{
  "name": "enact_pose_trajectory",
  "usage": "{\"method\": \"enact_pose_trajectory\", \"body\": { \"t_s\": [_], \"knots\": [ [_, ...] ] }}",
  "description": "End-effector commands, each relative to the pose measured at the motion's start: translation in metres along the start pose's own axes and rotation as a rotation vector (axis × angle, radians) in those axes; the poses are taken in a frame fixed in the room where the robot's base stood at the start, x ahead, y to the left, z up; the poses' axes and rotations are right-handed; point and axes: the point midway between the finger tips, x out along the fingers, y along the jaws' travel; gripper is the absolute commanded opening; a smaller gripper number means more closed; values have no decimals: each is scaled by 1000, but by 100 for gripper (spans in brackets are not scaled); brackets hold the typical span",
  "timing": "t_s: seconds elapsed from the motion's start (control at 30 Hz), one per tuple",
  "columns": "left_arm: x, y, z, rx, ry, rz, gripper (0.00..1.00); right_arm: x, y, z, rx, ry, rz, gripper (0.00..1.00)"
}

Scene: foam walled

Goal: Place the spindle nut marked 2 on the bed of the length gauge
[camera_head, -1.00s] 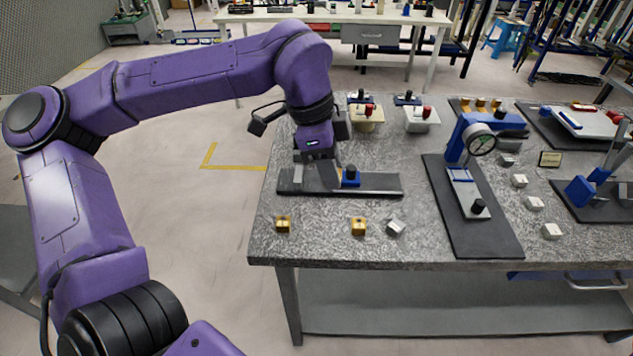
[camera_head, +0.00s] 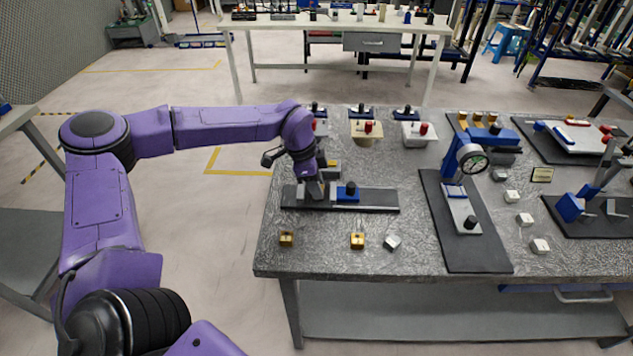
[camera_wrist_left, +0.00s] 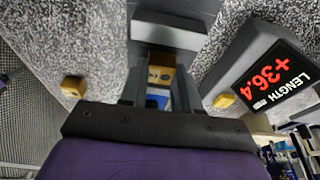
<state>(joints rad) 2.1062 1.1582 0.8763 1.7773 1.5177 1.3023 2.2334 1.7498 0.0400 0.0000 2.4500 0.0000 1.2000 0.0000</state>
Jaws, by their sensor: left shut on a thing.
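The length gauge (camera_head: 375,198) is a dark base plate with a grey bed and a blue slide with a black knob (camera_head: 351,190), near the table's left end. My left gripper (camera_head: 312,196) is low over the left part of the gauge, pointing down. In the left wrist view my gripper (camera_wrist_left: 160,90) is shut on a brass nut (camera_wrist_left: 160,73). The mark on this nut is too small to read. The fingers hide its sides, and I cannot tell whether it touches the bed. The gauge display (camera_wrist_left: 265,78) reads +36.4, upside down.
Near the front edge stand two brass nuts (camera_head: 286,239) (camera_head: 357,240) and a tilted grey nut (camera_head: 393,242). A dial gauge stand (camera_head: 470,170) is to the right. The front strip of the table is mostly clear.

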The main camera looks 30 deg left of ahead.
Motion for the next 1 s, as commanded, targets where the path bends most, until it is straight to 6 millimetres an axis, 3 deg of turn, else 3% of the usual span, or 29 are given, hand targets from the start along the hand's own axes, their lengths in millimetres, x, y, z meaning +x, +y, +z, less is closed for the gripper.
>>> {"method": "enact_pose_trajectory", "body": {
  "t_s": [0.33,0.37,0.4,0.43,0.77,0.87,1.0],
  "knots": [
    [6,0,1,0,1,-1,0,4,0,1,0,0,0,43],
    [4,0,1,0,1,-1,41,2,0,1,0,0,0,43],
    [4,0,1,0,1,-1,54,2,0,1,0,0,0,43],
    [4,0,1,0,1,-1,57,2,0,1,0,0,0,43],
    [-1,0,0,0,2,-2,57,-1,0,0,0,0,0,43],
    [-17,-1,0,0,4,-6,57,3,0,1,0,0,0,43],
    [-54,-1,0,0,6,-6,57,8,-1,3,0,0,0,43]
  ]
}}
